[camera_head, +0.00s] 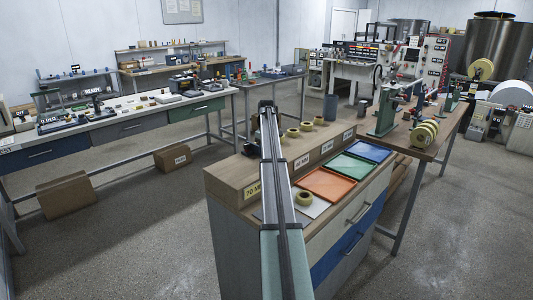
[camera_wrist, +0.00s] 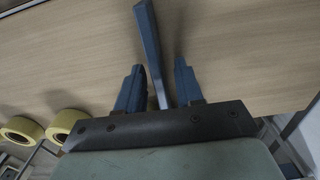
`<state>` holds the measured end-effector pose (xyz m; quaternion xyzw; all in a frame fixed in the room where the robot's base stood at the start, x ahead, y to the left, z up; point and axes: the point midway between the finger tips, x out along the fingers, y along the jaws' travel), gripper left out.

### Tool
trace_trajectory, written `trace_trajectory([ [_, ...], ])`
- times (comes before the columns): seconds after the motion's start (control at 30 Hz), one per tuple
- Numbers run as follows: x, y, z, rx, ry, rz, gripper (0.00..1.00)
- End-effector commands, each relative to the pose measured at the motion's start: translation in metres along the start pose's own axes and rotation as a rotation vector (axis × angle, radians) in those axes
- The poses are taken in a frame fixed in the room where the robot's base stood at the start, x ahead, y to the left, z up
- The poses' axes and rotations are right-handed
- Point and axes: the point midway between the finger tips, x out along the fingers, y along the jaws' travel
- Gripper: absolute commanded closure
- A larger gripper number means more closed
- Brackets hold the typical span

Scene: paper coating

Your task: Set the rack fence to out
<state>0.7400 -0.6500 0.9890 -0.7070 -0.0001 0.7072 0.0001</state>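In the wrist view my gripper (camera_wrist: 157,82) is open, with its two dark blue-grey fingers apart over a pale wooden surface. A slim blue-grey bar (camera_wrist: 148,40) runs between the fingers and past their tips; I cannot tell whether it is the rack fence or whether a finger touches it. In the head view the wooden tape rack (camera_head: 255,178) with width labels sits on a cabinet, and several yellow tape rolls (camera_head: 306,126) stand behind its front. My arm crosses the rack there and hides part of it and my gripper. No rack fence can be clearly made out in the head view.
A loose tape roll (camera_head: 304,198) lies on the cabinet top near my arm. Orange (camera_head: 327,184), green (camera_head: 351,167) and blue (camera_head: 368,151) trays lie in front of the rack. A green machine (camera_head: 386,112) stands on the bench beyond. Open floor lies left of the cabinet.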

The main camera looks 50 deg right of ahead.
Motion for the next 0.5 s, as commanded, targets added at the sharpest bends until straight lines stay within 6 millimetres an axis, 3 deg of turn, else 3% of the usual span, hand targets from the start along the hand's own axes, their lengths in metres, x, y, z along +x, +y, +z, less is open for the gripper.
trace_trajectory([
  [0.27, 0.001, 0.0, -0.0001, 0.0, 0.0, 0.0, 0.64],
  [0.5, 0.0009, 0.0001, -0.0001, 0.0, 0.0, 0.0, 0.86],
])
